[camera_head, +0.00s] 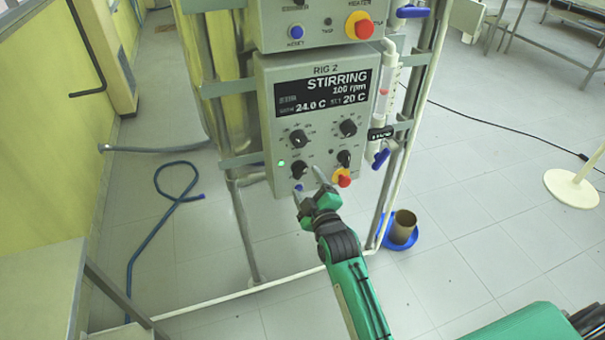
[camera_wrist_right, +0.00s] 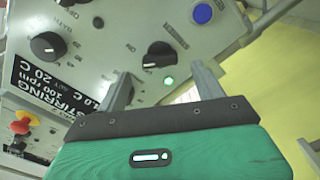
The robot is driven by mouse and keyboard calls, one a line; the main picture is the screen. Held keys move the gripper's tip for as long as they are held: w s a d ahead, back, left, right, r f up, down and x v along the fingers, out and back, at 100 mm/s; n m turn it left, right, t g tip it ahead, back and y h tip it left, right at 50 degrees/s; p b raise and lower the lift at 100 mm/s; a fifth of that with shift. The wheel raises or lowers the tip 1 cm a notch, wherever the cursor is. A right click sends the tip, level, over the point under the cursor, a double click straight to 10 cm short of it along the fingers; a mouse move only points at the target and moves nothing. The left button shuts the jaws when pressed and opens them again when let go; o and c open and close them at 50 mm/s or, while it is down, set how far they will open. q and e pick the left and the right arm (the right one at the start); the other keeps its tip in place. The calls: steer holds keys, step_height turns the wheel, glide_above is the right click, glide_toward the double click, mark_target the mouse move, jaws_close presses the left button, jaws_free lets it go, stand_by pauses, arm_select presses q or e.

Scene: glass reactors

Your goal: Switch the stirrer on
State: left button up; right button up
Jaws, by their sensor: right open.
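The RIG 2 control box (camera_head: 262,110) stands in the middle of the head view. Its display (camera_head: 322,90) reads STIRRING, 100 rpm, 24.0 C and 20 C. A green lamp (camera_head: 281,163) is lit beside the lower left knob (camera_head: 299,168). My right gripper (camera_head: 308,181) is open and empty at the box's lower front. In the right wrist view its fingers (camera_wrist_right: 160,70) are spread to either side of a black knob (camera_wrist_right: 158,55) and the lit green lamp (camera_wrist_right: 169,82). I cannot tell whether they touch it. My left gripper is not in view.
Another control box (camera_head: 312,25) is above. A brown beaker (camera_head: 402,225) stands in a blue dish. A blue hose (camera_head: 150,230) lies on the floor.

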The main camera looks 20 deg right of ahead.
mark_target(302, 174)
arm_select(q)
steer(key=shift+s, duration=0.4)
arm_select(e)
steer(key=shift+w, duration=2.25)
steer(key=shift+a, duration=0.1)
steer(key=c, duration=1)
steer(key=shift+o, duration=0.2)
steer(key=shift+r+m+p, duration=0.1)
steer(key=shift+m+p, duration=0.2)
steer(key=shift+p, duration=0.25)
steer(key=m+p, duration=0.2)
steer(key=shift+m, duration=0.3)
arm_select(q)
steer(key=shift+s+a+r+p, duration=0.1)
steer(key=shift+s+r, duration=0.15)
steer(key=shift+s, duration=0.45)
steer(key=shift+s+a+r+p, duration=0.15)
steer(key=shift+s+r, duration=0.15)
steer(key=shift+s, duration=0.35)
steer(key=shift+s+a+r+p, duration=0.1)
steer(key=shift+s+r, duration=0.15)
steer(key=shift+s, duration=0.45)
arm_select(e)
steer(key=shift+m, duration=0.9)
steer(key=shift+c, duration=0.2)
steer(key=o, duration=1)
steer(key=shift+s, duration=0.1)
